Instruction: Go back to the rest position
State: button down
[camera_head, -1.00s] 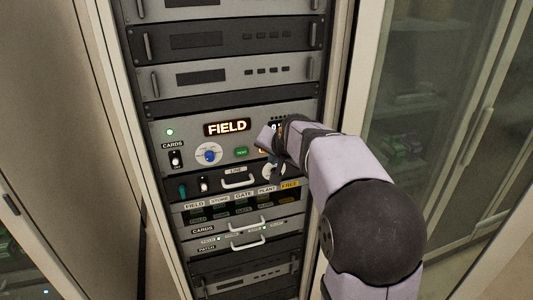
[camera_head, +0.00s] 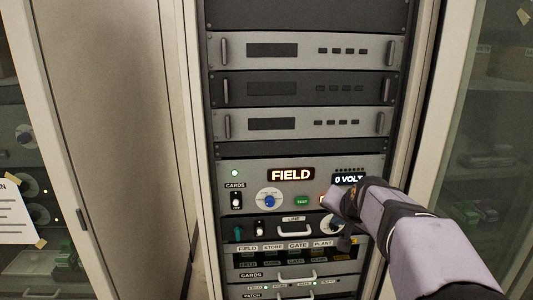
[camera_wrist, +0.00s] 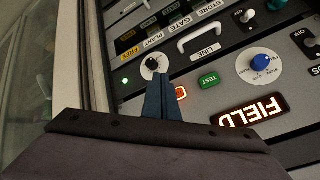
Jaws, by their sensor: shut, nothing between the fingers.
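My gripper (camera_head: 335,203) is in front of the right part of the grey control panel (camera_head: 232,179) and hides some of it. In the wrist view its blue fingers (camera_wrist: 163,98) are together, with nothing between them. An orange-lit button (camera_wrist: 181,92) shows right beside the fingertips. A black knob on a white dial (camera_wrist: 152,64) lies just beyond them. I cannot tell whether the fingers touch the panel. The display reads FIELD (camera_head: 291,175). A second display reads 0 VOLT (camera_head: 348,180), partly covered by my arm.
The panel also has a blue knob (camera_head: 270,201), a green TEST button (camera_head: 302,201) and a CARDS switch (camera_head: 236,201). Handled drawers lie below. Rack units (camera_head: 300,51) stand above. A glass-fronted cabinet (camera_head: 487,130) is at the right.

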jog(key=s+a+f+n+g, duration=0.3)
jog(key=s+f+n+g, duration=0.25)
jog(key=s+f, duration=1)
jog(key=s+a+f+n+g, duration=0.1)
jog(key=s+a+f, duration=0.1)
jog(key=s, duration=0.5)
jog(key=s+a+f+n+g+y, duration=0.1)
jog(key=s+a+f+g, duration=0.1)
jog(key=s, duration=0.5)
jog(key=shift+s+a+f, duration=0.4)
jog(key=shift+a+f, duration=0.45)
jog(key=shift+a, duration=0.3)
